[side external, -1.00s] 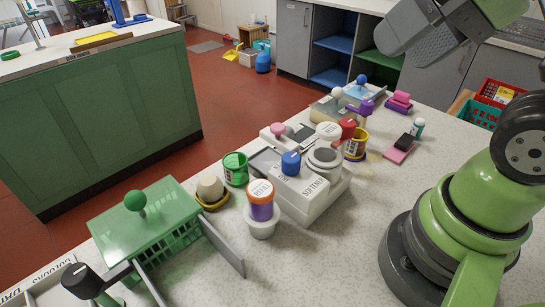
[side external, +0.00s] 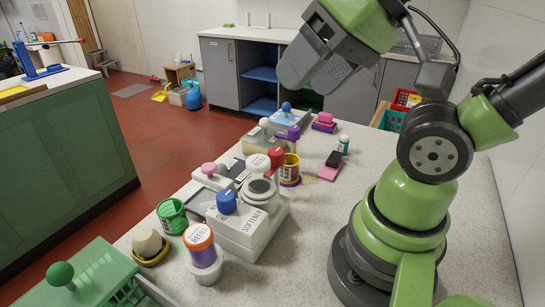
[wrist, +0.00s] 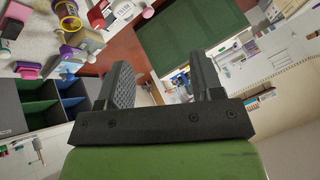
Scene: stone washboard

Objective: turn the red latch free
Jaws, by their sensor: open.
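In the side view a small red piece (side external: 276,157) stands among the parts of the white softener station (side external: 248,235), beside a yellow-rimmed bucket (side external: 290,168). It looks like the red latch, but its shape is too small to tell fully. My gripper (side external: 306,80) is raised above and beyond the bench, well apart from the red piece and holding nothing that I can see. In the wrist view my gripper (wrist: 163,82) shows two dark fingers spread wide with empty space between them. I cannot make out the red latch clearly in the wrist view.
A refill cup (side external: 201,252), green bucket (side external: 171,216) and blue knob (side external: 226,201) stand near the station. A green lidded basket (side external: 100,275) is at the near left. Pink and black blocks (side external: 329,167) lie to the right. Bare worktop (side external: 310,245) lies before my base.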

